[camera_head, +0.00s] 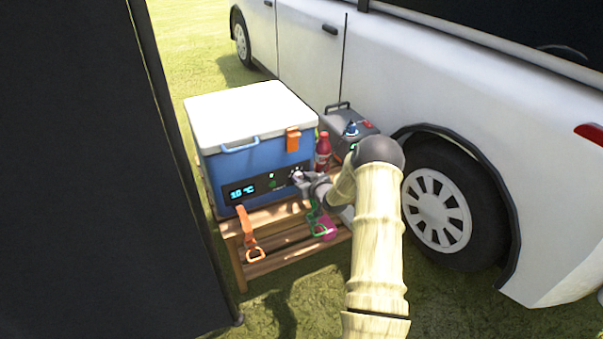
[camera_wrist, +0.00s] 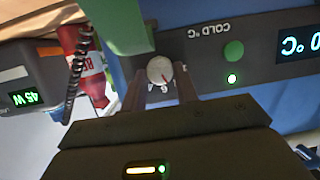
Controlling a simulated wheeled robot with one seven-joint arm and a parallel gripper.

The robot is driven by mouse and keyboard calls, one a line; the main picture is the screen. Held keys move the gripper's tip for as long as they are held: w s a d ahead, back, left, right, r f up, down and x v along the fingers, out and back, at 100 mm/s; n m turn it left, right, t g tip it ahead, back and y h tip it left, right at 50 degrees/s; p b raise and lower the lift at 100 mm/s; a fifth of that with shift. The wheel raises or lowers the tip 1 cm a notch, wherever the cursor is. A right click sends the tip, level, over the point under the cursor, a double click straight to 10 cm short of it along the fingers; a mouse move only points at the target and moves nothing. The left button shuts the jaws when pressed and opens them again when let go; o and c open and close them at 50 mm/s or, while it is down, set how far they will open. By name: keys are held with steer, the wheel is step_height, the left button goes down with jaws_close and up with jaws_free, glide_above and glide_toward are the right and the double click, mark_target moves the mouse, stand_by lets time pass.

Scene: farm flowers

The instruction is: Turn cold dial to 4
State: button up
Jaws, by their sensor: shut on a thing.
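The cooler (camera_head: 215,165) is a blue box with a white lid on a wooden bench. Its dark control panel (camera_head: 270,184) shows 10 °C. My gripper (camera_wrist: 162,84) is shut on the dial, with one finger on each side. In the head view my gripper (camera_head: 304,178) is at the right end of the panel, and the dial is mostly hidden there.
A green button (camera_wrist: 234,51) and lit display (camera_wrist: 300,44) sit beside the dial. A red bottle (camera_head: 323,150) and a grey power box (camera_head: 347,128) stand right of the cooler. An orange strap (camera_head: 246,230) hangs at the bench (camera_head: 275,240) front. A white van stands behind.

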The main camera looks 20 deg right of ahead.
steer(key=m+y+p, duration=0.1)
steer(key=m+p, duration=0.1)
steer(key=shift+d+m+y, duration=0.15)
steer(key=shift+m+y, duration=0.15)
steer(key=shift+m, duration=0.1)
steer(key=shift+d+f+m+y+p, duration=0.15)
steer(key=shift+m+y+p, duration=0.25)
steer(key=shift+m, duration=0.6)
steer(key=m, duration=0.1)
steer(key=m+t+y, duration=0.1)
steer(key=m, duration=0.1)
steer(key=shift+f+b, duration=0.25)
steer(key=shift+b, duration=0.05)
steer(key=shift+m+t+y, duration=0.3)
steer(key=shift+m+y, duration=0.2)
steer(key=shift+m, duration=0.6)
steer(key=o, duration=1)
steer(key=shift+c, duration=0.2)
